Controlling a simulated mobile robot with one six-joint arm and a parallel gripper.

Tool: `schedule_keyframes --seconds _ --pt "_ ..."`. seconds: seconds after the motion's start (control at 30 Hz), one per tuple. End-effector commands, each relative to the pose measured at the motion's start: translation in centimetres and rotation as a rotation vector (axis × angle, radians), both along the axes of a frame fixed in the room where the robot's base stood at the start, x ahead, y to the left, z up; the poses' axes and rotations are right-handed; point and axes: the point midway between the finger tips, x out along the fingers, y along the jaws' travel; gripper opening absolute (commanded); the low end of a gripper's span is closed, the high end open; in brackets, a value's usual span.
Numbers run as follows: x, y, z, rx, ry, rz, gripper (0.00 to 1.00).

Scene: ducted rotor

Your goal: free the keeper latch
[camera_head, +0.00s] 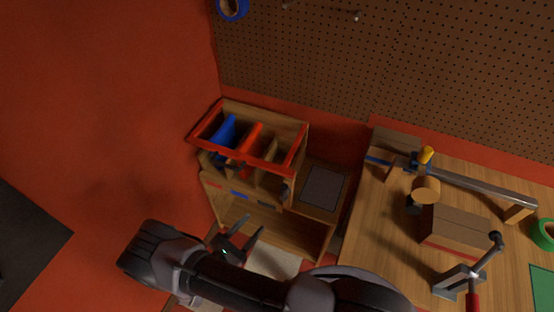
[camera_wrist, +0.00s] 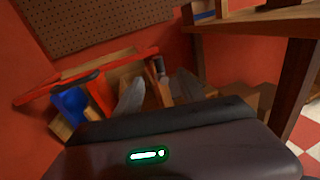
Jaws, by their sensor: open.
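A wooden cabinet (camera_head: 258,222) stands against the red wall, with a red-rimmed open top (camera_head: 238,155). A small dark fitting (camera_head: 284,190) sits at its right front edge. A dark upright piece also shows in the wrist view (camera_wrist: 159,66), between and beyond the fingertips. I cannot tell for sure whether either is the keeper latch. My gripper (camera_head: 254,222) is in front of the cabinet's lower part, fingers apart and nothing visibly held. In the wrist view its grey fingers (camera_wrist: 160,80) point toward the cabinet, and my wrist housing hides the lower part.
A workbench (camera_head: 365,220) stands to the right, with a wooden block (camera_head: 458,228), a lever clamp (camera_head: 470,278) and a metal bar (camera_head: 480,187). A pegboard (camera_head: 400,70) covers the back wall.

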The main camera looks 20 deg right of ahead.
Motion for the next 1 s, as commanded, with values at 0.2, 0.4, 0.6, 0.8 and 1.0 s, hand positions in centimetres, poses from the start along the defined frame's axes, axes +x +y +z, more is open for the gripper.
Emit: schedule_keyframes --seconds 0.2,0.4,0.6,0.8,1.0 --pt "0.1 -0.8 -1.5 -0.05 0.023 0.071 0.47" --pt "2.6 -4.7 -1.5 -0.049 0.023 0.065 0.47" --pt "5.3 -8.8 -1.6 -0.047 0.024 0.064 0.47" --pt "7.6 -12.5 -1.6 -0.046 0.023 0.065 0.47" --pt "9.0 -14.3 -1.5 -0.047 0.024 0.067 0.47"
